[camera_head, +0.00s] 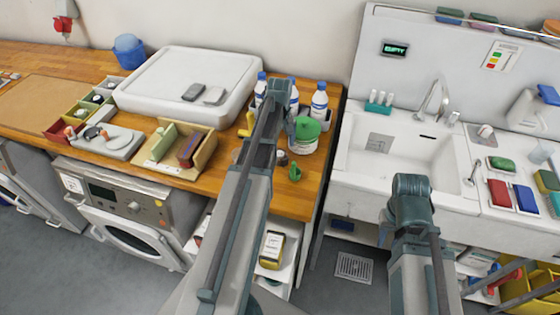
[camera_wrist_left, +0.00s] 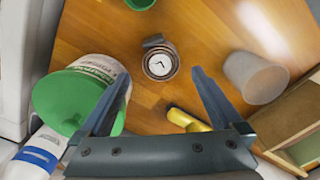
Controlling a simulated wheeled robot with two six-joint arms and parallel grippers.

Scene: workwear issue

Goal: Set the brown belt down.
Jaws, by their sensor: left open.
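My left gripper (camera_wrist_left: 162,77) is open in the left wrist view, with nothing between its fingers. Below and ahead of the fingertips, a small brown-grey band-like thing with a pale clock-like face (camera_wrist_left: 160,63) rests on the wooden worktop. I cannot tell whether it is the brown belt, and no other belt shows clearly.
A green-lidded tub (camera_head: 306,133) stands beside my left gripper, with white bottles (camera_head: 319,103) behind. The left wrist view shows a grey cup (camera_wrist_left: 256,78) and a yellow thing (camera_wrist_left: 187,120). A wooden tray (camera_head: 197,159) lies left; a white sink (camera_head: 380,165) is right.

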